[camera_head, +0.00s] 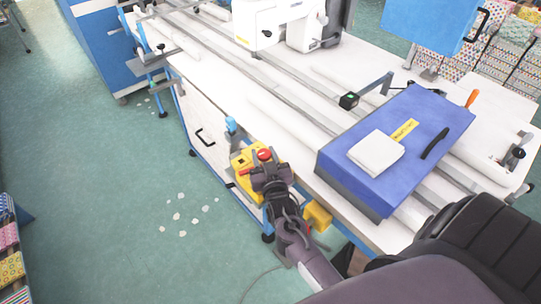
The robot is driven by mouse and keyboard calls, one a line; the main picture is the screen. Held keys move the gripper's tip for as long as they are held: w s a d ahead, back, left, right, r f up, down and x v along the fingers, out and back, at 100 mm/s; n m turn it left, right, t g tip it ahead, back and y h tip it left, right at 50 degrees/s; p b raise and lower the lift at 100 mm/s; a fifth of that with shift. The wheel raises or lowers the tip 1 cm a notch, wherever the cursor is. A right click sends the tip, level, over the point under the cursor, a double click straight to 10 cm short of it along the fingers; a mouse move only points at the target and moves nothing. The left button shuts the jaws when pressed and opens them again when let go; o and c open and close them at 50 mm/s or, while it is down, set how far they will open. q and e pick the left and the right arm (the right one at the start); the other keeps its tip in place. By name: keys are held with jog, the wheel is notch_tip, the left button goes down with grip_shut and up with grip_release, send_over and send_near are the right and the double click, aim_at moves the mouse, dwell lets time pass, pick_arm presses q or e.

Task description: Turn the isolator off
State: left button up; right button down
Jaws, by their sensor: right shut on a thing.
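The isolator (238,161) is a yellow box with red parts on the front side of the white worktable. A round red knob (264,154) shows at its upper right, and a red handle (246,171) shows lower on its face. My right gripper (258,173) is in front of the box, shut on the red handle. The gripper and wrist hide the lower right of the isolator, so the exact grip and the handle's full angle are hard to see. My left gripper is not in view.
The worktable (225,92) carries long rails, a white machine (268,22) and a blue case (385,165) with a white block (376,153) on it. Scraps (178,217) lie on the open green floor at left.

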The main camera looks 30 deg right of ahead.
jog(key=shift+m+g+h, duration=0.4)
jog(key=shift+m+h, duration=0.2)
jog(key=shift+h, duration=0.5)
jog(key=c, duration=0.9)
grip_release()
